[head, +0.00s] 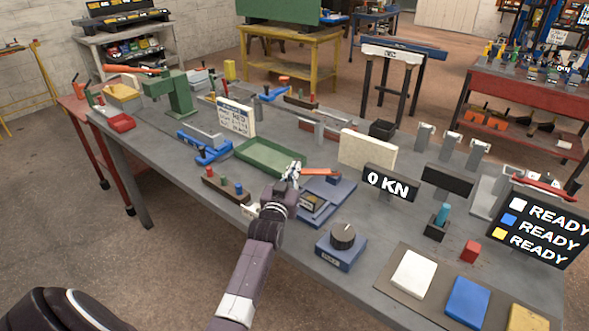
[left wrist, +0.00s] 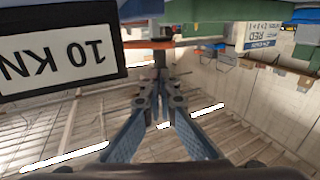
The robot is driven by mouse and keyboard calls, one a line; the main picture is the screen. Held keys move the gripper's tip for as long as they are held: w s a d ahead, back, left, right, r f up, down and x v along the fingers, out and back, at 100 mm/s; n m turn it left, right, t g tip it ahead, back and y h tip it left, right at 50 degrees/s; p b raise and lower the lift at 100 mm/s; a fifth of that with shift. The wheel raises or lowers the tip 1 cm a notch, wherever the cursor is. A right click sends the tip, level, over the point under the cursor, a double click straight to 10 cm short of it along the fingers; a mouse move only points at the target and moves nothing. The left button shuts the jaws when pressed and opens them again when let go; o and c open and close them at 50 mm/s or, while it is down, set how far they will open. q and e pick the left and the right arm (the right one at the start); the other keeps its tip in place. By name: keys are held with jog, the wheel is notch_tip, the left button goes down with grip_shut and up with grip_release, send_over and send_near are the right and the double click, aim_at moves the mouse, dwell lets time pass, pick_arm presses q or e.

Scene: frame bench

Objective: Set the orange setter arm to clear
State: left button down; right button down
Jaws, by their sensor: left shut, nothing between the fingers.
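The orange setter arm (head: 321,173) is a short flat bar at the back of a blue bench device (head: 335,190). In the head view my left gripper (head: 293,171) is at the left end of the bar. Its fingers are shut with nothing between them. In the left wrist view the shut fingers (left wrist: 160,85) point toward an orange strip (left wrist: 158,44), which seems to be the setter arm. I cannot tell whether they touch. A white plate reading 10 KN (left wrist: 60,58) appears upside down there. My right gripper is not in view.
A green tray (head: 250,160) lies behind and left of my gripper. A black display reading 0 KN (head: 389,184) stands to the right. A dial box (head: 341,243) sits nearer the front edge. A small rack with colored pegs (head: 222,190) is left of my arm.

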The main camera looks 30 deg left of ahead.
pick_arm(q)
jog(key=shift+a, duration=0.1)
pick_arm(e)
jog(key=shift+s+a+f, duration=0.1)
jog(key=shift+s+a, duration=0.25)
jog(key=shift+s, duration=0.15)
